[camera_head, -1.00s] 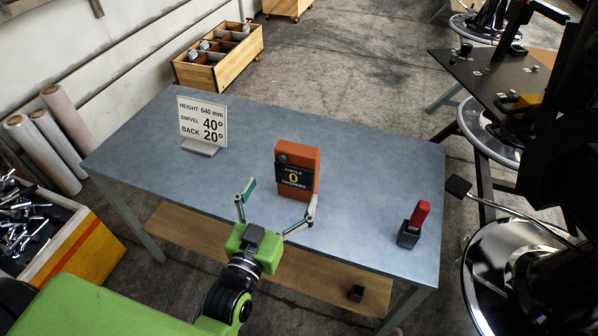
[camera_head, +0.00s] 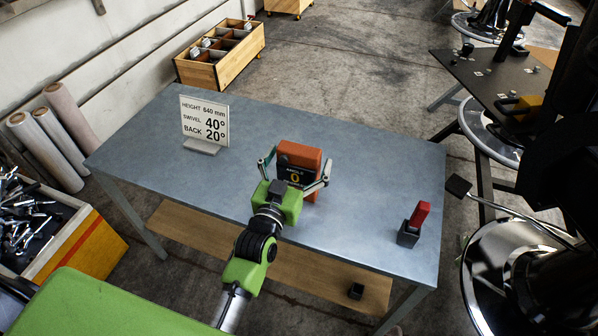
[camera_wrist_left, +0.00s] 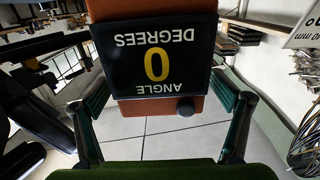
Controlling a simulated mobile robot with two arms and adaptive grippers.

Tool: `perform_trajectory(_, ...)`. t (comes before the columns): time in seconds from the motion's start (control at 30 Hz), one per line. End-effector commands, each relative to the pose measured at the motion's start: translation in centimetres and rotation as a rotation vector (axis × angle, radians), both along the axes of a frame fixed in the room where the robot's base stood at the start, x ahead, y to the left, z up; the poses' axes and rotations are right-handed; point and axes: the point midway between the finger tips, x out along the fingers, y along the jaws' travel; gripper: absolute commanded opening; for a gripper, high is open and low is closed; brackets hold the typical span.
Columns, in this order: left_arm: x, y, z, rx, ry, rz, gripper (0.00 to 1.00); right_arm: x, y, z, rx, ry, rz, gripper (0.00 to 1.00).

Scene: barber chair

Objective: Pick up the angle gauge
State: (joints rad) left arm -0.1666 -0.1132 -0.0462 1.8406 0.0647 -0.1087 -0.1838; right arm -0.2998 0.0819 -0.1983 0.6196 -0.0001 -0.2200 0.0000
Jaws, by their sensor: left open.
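The angle gauge (camera_head: 301,155) is an orange block with a black display reading 0, standing upright on the grey table (camera_head: 360,170). My left gripper (camera_head: 296,170) is open at its near side, with one finger toward each side of the gauge. In the left wrist view the gauge (camera_wrist_left: 152,55) appears upside down between the two spread fingers, with a gap on each side. The gripper body hides the lower part of the gauge in the head view. My right gripper is not in view.
A sign (camera_head: 204,120) with height, swivel and back values stands at the table's left. A red-handled tool in a dark holder (camera_head: 408,235) stands at the right. A barber chair (camera_head: 510,270) is beyond the right edge. The table between them is clear.

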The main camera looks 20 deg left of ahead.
Motion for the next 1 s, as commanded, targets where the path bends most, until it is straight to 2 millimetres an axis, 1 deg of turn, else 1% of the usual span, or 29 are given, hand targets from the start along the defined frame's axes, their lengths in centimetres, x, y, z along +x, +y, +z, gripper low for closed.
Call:
perform_trajectory(0.07,0.0,0.0,0.0,0.0,0.0,0.0,0.92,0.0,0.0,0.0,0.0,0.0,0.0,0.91)
perform_trajectory(0.17,0.0,0.0,0.0,0.0,0.0,0.0,0.68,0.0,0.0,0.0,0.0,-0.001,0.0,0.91)
perform_trajectory(0.2,0.0,0.0,0.0,0.0,0.0,0.0,0.58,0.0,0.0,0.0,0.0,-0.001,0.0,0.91)
perform_trajectory(0.27,0.0,0.0,0.0,0.0,0.0,0.0,0.42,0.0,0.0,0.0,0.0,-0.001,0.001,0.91)
perform_trajectory(0.3,0.0,0.0,0.0,0.0,0.0,0.0,0.32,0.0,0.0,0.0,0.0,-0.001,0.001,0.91)
perform_trajectory(0.33,0.0,0.0,0.1,0.0,-0.003,0.0,0.31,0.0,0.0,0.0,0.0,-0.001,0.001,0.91)
perform_trajectory(0.57,0.0,0.0,0.2,0.0,-0.003,0.0,0.31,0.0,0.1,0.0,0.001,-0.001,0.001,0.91)
perform_trajectory(0.73,0.0,0.0,1.2,-0.001,-0.004,0.0,0.31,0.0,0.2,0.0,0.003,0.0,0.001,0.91)
perform_trajectory(0.87,0.0,0.0,3.4,-0.002,-0.008,0.001,0.31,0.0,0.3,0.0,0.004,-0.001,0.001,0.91)
perform_trajectory(0.97,-1.8,0.1,5.4,-0.001,-0.005,0.001,0.31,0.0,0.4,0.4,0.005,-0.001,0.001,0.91)
perform_trajectory(1.0,-2.6,0.1,6.4,-0.001,-0.006,0.001,0.31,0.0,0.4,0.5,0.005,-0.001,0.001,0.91)
